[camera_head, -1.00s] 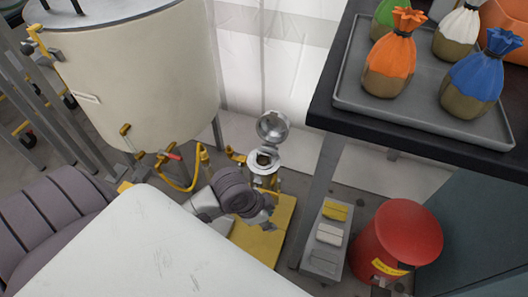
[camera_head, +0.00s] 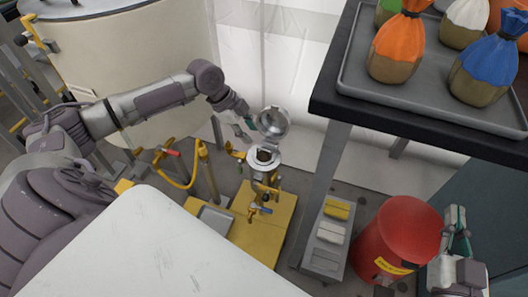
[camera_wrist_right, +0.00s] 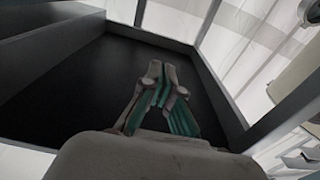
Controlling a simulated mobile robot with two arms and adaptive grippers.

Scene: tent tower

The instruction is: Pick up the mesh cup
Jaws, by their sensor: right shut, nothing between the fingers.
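I cannot make out a mesh cup for certain. In the head view, a small metal vessel with a yellow base (camera_head: 262,172) stands behind the white surface, its round lid (camera_head: 273,123) tipped up. Its mouth holds something dark and brownish, too small to identify. My left gripper (camera_head: 247,129) is beside the lid's left edge; whether it touches, and whether its jaws are open, is unclear. My right gripper (camera_head: 457,222) is at the lower right, by the red bin. It also shows in the right wrist view (camera_wrist_right: 161,72), with its fingers together and nothing between them.
A dark table with a grey tray (camera_head: 430,112) of tied sacks stands at the upper right. A large cream tank (camera_head: 135,75) is at the left. The red bin (camera_head: 398,240) and a grey rack (camera_head: 322,255) stand below the table. A white surface (camera_head: 140,250) fills the foreground.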

